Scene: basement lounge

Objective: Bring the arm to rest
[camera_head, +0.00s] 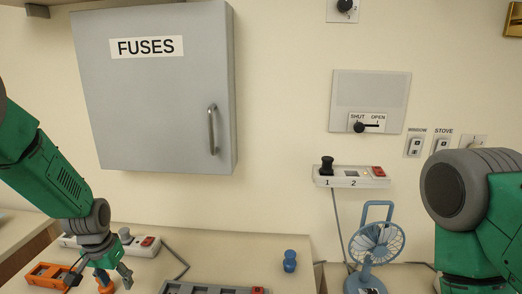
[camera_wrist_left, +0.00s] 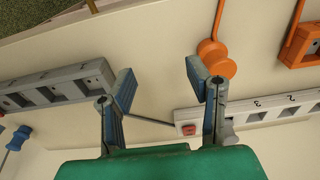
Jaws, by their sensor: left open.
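My left gripper (camera_head: 101,277) hangs low at the left of the head view, over the counter (camera_head: 220,247). In the left wrist view my left gripper (camera_wrist_left: 160,83) has its two fingers spread with nothing between them. An orange plug-like piece with a cord (camera_wrist_left: 213,57) lies on the counter beyond the right finger, and its orange also shows under the gripper in the head view (camera_head: 106,287). Whether a finger touches it I cannot tell. My right arm enters at the right of the head view, and its gripper is out of the frame.
A white power strip (camera_head: 145,246), an orange box (camera_head: 47,274) and a grey strip (camera_head: 205,290) lie near the left gripper. A blue knob-like piece (camera_head: 290,261) and a blue fan (camera_head: 377,242) stand farther right. A shut fuse cabinet (camera_head: 160,105) hangs above.

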